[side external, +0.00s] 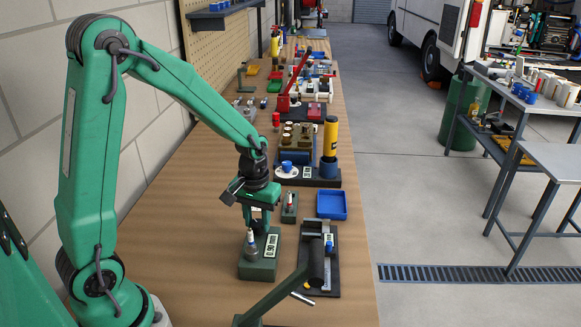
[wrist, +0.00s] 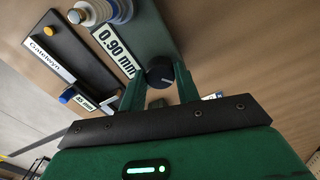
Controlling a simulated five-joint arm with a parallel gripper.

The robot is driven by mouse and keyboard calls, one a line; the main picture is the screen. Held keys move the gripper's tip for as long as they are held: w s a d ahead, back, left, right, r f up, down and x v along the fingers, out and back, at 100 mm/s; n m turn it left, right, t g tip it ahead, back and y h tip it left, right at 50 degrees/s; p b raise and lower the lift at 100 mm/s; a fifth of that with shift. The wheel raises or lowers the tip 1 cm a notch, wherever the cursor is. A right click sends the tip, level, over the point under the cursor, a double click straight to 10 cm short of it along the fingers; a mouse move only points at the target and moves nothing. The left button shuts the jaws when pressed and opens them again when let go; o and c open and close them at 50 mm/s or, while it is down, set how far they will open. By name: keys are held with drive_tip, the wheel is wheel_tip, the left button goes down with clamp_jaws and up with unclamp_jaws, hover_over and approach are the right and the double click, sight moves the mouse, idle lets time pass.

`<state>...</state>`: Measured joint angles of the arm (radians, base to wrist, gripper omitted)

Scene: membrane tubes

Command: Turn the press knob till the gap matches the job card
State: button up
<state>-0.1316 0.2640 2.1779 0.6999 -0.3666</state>
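The press is a green block (side external: 257,268) on the bench with a metal post and a readout plate (wrist: 113,50) reading 0.90 mm. The plate also shows in the side view (side external: 272,245). The black knob (wrist: 160,77) sits on the green block in the wrist view. My gripper (wrist: 160,80) points down over the block, with a green finger on each side of the knob. I cannot tell whether the fingers touch it. In the side view my gripper (side external: 262,226) stands behind the post, and the knob is hidden. I cannot make out a job card for certain.
A dark board (wrist: 75,50) with a name label lies beside the press in the wrist view, near a small label ending in 45 mm (wrist: 86,103). A black fixture (side external: 318,262) stands close right. A blue tray (side external: 332,205) lies behind it. The bench at left is bare.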

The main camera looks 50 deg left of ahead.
sight(257, 223)
drive_tip(key=shift+m, duration=2.5)
drive_tip(key=o, duration=1)
drive_tip(key=shift+r, duration=3.95)
